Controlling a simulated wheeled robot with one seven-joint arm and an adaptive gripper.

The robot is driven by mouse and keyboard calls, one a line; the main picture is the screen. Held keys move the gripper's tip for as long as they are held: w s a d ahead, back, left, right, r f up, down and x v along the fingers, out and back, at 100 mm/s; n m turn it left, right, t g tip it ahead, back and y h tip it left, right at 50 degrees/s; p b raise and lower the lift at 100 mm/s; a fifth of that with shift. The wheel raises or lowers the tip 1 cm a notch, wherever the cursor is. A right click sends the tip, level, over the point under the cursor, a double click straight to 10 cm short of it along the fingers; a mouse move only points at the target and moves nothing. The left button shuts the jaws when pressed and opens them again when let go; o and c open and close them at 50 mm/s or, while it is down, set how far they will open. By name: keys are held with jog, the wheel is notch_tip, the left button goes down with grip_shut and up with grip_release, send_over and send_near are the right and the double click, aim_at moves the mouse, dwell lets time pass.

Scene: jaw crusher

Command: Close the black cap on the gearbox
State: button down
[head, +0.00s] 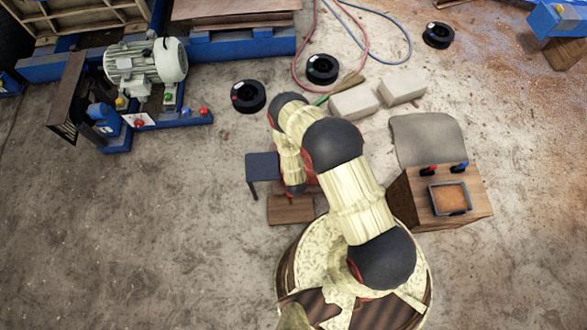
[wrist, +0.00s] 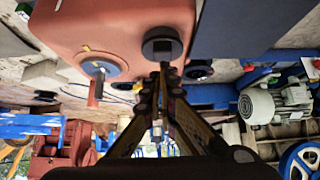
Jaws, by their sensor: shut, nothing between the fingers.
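The gearbox is a red-orange housing (wrist: 120,30) that fills the upper left and middle of the wrist view. A round black cap (wrist: 162,43) with a darker square middle sits on its face. My gripper (wrist: 162,72) is shut and empty, with its fingertips just below the cap in the picture; I cannot tell whether they touch it. In the head view my arm covers most of the gearbox, leaving only red edges (head: 312,185), and hides the cap and gripper.
A grey-blue small table (head: 262,165) and a wooden block (head: 290,209) are close to my arm. A wooden box with a tray (head: 440,198) stands right of my base. A motor assembly (head: 145,65) is at upper left. The floor at lower left is clear.

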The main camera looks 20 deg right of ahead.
jog(key=s+a+f, duration=0.2)
jog(key=s, duration=0.7)
jog(key=shift+s+f, duration=0.15)
jog(key=shift+f, duration=0.15)
jog(key=shift+d, duration=0.1)
